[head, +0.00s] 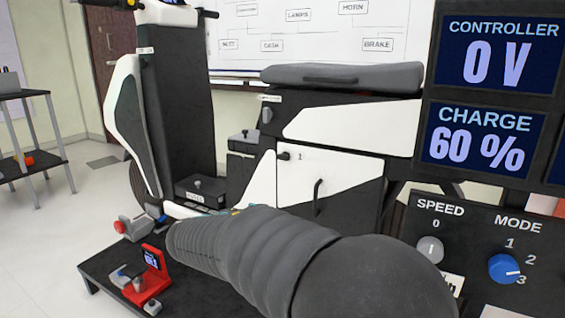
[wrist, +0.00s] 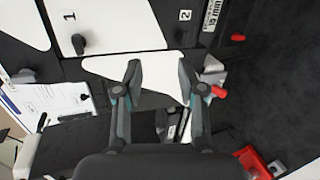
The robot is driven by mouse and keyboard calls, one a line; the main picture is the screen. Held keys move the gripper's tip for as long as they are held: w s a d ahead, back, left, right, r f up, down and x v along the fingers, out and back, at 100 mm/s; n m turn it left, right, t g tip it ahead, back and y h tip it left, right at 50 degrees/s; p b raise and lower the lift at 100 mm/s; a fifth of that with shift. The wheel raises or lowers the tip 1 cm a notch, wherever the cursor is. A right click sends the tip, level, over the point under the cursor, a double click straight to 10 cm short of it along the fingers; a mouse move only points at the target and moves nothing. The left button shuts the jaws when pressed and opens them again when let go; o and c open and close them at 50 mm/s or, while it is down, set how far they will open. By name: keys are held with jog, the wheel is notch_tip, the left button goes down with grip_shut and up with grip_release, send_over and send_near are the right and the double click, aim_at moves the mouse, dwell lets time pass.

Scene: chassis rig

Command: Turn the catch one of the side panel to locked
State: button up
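Catch one (head: 284,156) is a small black knob on the upper left of the white side panel (head: 335,170), beside a printed "1". In the wrist view a black knob (wrist: 78,43) shows below a "1" label, left of my gripper (wrist: 158,70). Its locked or unlocked setting is too small to tell. My gripper is open, its two fingers apart with nothing between them, over a white body piece and clear of the knob. In the head view my grey arm hides most of the gripper and the panel's lower part.
A black pull handle (head: 317,196) stands out from the panel. A red device (head: 153,262) sits on the low black platform (head: 100,268). A display board (head: 495,100) stands at right.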

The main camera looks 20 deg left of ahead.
aim_at(282, 158)
notch_tip(282, 158, up, 10)
jog(key=w+a+t, duration=0.2)
jog(key=t, duration=0.2)
jog(key=shift+m, duration=0.4)
jog(key=w, duration=0.4)
jog(key=w+d+p, duration=0.1)
jog(key=w, duration=0.4)
jog(key=w+d, duration=0.1)
jog(key=w, duration=0.4)
jog(key=shift+d+f, duration=0.1)
jog(key=shift+d, duration=0.15)
grip_shut()
